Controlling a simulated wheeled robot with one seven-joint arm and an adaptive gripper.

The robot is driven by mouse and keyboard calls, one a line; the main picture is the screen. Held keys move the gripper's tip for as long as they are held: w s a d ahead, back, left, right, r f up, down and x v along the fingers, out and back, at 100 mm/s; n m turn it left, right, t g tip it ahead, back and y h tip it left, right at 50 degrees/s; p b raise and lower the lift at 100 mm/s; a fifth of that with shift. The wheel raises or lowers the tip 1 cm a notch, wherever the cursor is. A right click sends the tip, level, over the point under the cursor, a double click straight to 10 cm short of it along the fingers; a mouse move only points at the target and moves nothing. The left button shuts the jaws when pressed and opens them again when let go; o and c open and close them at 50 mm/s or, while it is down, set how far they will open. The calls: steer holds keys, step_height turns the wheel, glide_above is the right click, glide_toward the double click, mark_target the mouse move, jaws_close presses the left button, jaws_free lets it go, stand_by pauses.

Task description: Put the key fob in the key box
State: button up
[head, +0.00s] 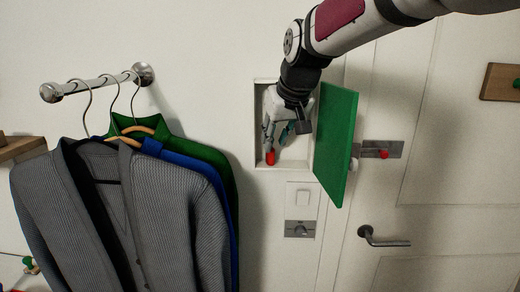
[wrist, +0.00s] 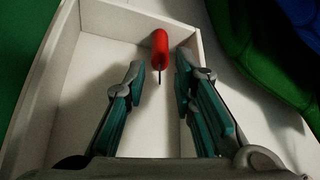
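The key box (head: 297,164) is a white open-fronted box on the wall, with its green door (head: 337,143) swung open to the right. The red key fob (head: 270,158) is inside the box at its lower left in the head view. In the wrist view the fob (wrist: 160,48) is near a corner of the white box (wrist: 100,18), with a thin dark key pointing from it toward my gripper. My gripper (wrist: 160,72) reaches into the box with its fingers apart.
Jackets (head: 120,200) hang from a wall rail (head: 98,85) to the left of the box. A switch and a dial plate (head: 300,229) are below it. A door with a lever handle (head: 383,240) and a latch with a red knob (head: 384,154) is to the right.

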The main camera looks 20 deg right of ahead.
steer(key=v, duration=0.7)
steer(key=s+f, duration=0.6)
steer(key=s, duration=0.6)
steer(key=s+f+g, duration=0.1)
steer(key=s+f, duration=0.6)
steer(key=s, duration=0.5)
steer(key=shift+s+a+m+b, duration=0.2)
steer(key=shift+s+m+b, duration=0.1)
steer(key=shift+m, duration=0.1)
